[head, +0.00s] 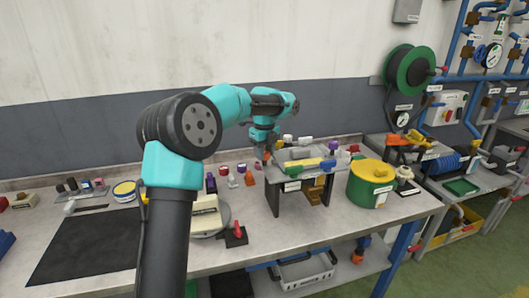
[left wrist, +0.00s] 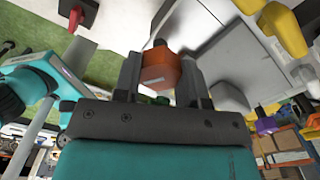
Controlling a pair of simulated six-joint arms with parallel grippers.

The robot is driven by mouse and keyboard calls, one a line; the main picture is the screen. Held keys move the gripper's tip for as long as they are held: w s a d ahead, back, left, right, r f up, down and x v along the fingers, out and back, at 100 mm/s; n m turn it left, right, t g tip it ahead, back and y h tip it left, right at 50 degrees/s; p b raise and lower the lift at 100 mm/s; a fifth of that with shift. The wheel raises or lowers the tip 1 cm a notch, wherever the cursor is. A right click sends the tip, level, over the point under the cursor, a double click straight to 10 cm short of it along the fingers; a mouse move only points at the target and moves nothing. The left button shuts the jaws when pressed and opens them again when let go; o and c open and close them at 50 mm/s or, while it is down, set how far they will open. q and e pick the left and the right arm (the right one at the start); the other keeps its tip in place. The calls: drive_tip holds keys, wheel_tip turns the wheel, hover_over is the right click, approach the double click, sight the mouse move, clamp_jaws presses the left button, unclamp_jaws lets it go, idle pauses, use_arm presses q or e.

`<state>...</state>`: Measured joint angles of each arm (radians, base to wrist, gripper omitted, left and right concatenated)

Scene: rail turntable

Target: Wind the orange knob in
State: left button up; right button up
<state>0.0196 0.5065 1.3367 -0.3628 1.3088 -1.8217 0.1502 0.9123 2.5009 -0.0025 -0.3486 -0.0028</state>
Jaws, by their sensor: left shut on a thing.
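The orange knob (left wrist: 160,70) is a faceted block on a short dark stem, seen large in the left wrist view. My left gripper (left wrist: 161,78) is shut on it, with one dark finger on each side. In the head view, my left gripper (head: 265,152) reaches down at the left side of a grey bench fixture (head: 292,172) on dark legs. Only a small orange patch of the knob shows there at the fingertips. How far the knob is wound cannot be told. My right gripper is not seen.
A green drum with a yellow lid (head: 371,170) stands right of the fixture. A red-handled switch (head: 236,234) and several small bottles stand left of it. A black mat (head: 85,245) covers the left of the bench. A hose reel (head: 410,72) hangs behind.

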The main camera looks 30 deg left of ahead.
use_arm(q)
drive_tip(key=m, duration=0.4)
idle(0.4)
drive_tip(key=o, duration=0.9)
drive_tip(key=shift+r, duration=0.15)
wheel_tip(320, 180, up, 17)
drive_tip(key=shift+r, duration=0.1)
idle(0.4)
idle(0.4)
